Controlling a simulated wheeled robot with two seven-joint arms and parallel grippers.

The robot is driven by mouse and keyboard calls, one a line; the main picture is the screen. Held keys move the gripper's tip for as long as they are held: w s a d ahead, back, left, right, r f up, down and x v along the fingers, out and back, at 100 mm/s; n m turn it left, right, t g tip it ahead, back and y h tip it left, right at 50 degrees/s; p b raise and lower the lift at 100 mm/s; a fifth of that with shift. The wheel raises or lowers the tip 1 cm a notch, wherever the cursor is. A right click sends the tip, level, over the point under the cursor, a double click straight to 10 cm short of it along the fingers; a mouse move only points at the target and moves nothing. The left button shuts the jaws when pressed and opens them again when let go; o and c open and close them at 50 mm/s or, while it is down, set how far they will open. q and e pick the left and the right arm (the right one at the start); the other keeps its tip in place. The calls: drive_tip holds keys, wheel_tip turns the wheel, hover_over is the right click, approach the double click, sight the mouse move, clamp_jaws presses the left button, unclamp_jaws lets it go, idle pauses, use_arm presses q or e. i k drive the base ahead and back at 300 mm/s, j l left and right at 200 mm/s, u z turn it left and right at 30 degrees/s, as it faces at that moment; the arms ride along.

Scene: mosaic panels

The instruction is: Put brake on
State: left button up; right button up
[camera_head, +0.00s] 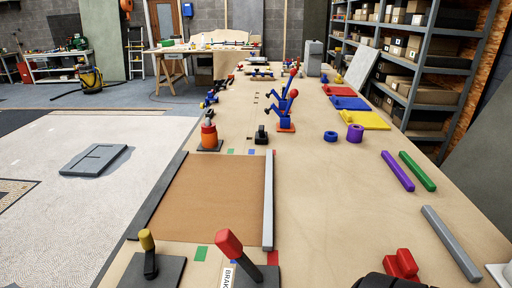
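A lever with a red grip (229,243) stands at the bottom centre on a dark base plate. A white label (228,275) beside it reads "BRAK", with the rest cut off by the picture's lower edge. The lever leans up and to the left from its base. To its left, a second lever with a yellow grip (147,240) stands almost upright on another dark plate (170,271). I see neither of my grippers clearly in this view. A dark ridged shape (390,282) shows at the bottom edge; I cannot tell what it is.
A brown panel (212,196) lies between a dark rail and a grey bar (268,200). Red blocks (402,265), a long grey bar (450,243) and purple and green bars lie at the right. A red-orange lever unit (209,136) and blue levers (286,110) stand farther back.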

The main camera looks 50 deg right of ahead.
sight(226, 242)
drive_tip(key=z, duration=1.8)
